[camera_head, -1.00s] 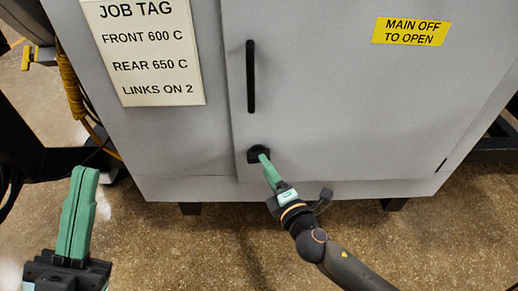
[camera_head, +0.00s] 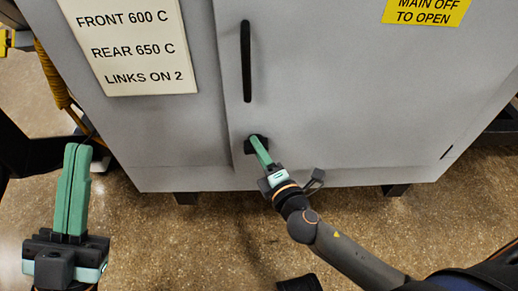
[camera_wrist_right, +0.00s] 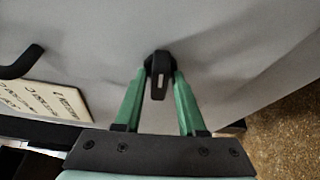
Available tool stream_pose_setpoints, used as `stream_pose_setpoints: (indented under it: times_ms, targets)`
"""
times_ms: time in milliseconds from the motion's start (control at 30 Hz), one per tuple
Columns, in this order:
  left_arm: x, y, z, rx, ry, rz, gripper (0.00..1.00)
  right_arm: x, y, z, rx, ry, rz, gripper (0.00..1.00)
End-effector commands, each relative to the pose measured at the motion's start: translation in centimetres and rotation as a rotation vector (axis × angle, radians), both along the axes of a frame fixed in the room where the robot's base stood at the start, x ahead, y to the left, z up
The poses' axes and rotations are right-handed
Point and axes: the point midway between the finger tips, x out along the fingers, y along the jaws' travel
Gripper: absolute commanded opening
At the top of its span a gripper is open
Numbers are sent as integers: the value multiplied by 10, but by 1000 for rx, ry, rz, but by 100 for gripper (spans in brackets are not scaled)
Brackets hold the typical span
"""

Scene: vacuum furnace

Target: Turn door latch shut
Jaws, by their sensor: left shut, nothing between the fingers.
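The black door latch (camera_head: 251,144) sits low on the grey furnace door (camera_head: 330,110), below its handle. In the right wrist view the latch (camera_wrist_right: 159,72) has a short lever pointing down the picture. My right gripper (camera_head: 257,143) is at the latch, and in its wrist view one green finger (camera_wrist_right: 160,77) lies on each side of the lever. Narrow gaps show beside the lever's lower end. Contact at the fingertips is too small to tell. My left gripper (camera_head: 77,148) is shut and empty at the left, its fingers together, apart from the cabinet.
A black vertical handle (camera_head: 246,62) is above the latch and also shows in the wrist view (camera_wrist_right: 20,64). A job tag (camera_head: 128,45) is left of the door, a yellow sign (camera_head: 427,10) at upper right. Brown floor lies below the cabinet.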

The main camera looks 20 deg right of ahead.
Motion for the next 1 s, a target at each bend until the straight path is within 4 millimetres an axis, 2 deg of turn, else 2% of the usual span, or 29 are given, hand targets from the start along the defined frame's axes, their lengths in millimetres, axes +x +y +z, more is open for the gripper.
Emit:
stream_pose_setpoints:
  times_ms: [33,333,767,1000]
  targets:
    - [0,0,0,-1,0,0,0,0,0,0,0,0,0,32]
    - [0,0,0,-2,0,1,0,0,0,0,0,0,0,0]
    - [0,0,3,-3,1,0,0,0,0,1,-7,2,0,0]
    - [0,2,27,-19,1,-6,0,0,0,6,-82,25,0,0]
